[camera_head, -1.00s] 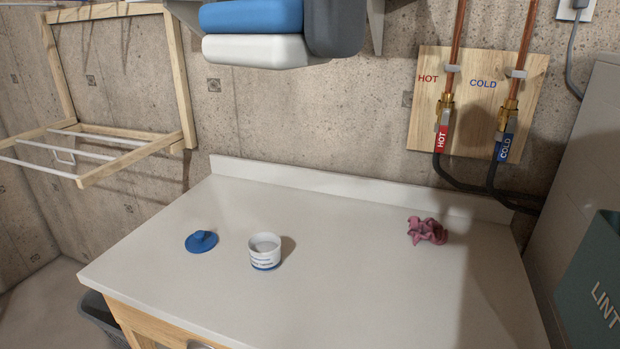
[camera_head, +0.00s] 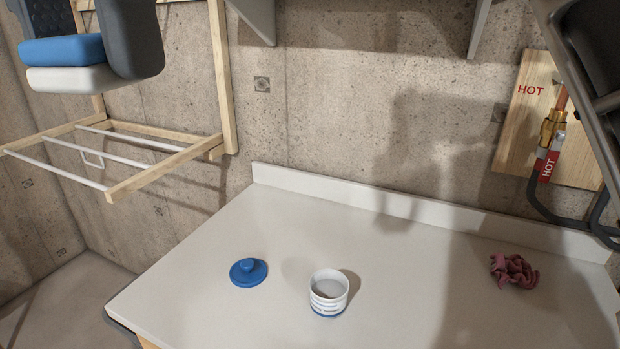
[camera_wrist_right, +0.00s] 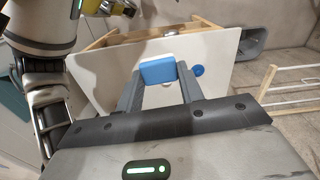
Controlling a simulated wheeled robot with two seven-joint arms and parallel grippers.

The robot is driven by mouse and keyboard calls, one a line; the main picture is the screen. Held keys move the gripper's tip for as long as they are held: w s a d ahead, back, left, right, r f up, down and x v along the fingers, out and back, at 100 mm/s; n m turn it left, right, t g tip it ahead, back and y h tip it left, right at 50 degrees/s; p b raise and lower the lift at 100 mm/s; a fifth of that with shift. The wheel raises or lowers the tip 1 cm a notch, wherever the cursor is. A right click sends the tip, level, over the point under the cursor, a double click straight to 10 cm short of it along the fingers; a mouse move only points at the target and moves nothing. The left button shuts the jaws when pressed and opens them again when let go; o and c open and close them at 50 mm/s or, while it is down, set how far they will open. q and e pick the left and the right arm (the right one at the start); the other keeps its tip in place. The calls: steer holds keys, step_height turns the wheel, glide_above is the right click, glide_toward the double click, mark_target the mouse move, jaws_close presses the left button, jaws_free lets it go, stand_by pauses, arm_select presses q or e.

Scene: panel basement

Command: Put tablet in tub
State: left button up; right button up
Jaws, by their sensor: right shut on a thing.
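The tub (camera_head: 328,293) is white with blue bands, open at the top, and stands upright on the counter. Its inside looks empty. The tablet is a rounded block with a blue layer (camera_head: 62,49) over a white layer (camera_head: 75,79). My right gripper (camera_head: 78,45) is shut on it with dark grey fingers, high in the upper left of the head view and clear of the counter, left of the tub in the picture. The tablet also shows between the fingers in the right wrist view (camera_wrist_right: 157,74). My left gripper is not in view.
A blue knobbed lid (camera_head: 248,272) lies on the white counter (camera_head: 215,315), left of the tub. A wooden drying rack (camera_head: 150,174) hangs on the wall at left.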

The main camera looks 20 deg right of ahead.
steer(key=w+d+f+m, duration=0.1)
steer(key=w+d+f, duration=0.1)
steer(key=w, duration=0.2)
steer(key=m, duration=0.7)
glide_above(331, 291)
step_height(331, 291, down, 31)
step_height(331, 291, down, 4)
steer(key=shift+r+b, duration=0.15)
steer(key=shift+b, duration=0.8)
steer(key=shift+f+b, duration=1.1)
steer(key=shift+f, duration=0.3)
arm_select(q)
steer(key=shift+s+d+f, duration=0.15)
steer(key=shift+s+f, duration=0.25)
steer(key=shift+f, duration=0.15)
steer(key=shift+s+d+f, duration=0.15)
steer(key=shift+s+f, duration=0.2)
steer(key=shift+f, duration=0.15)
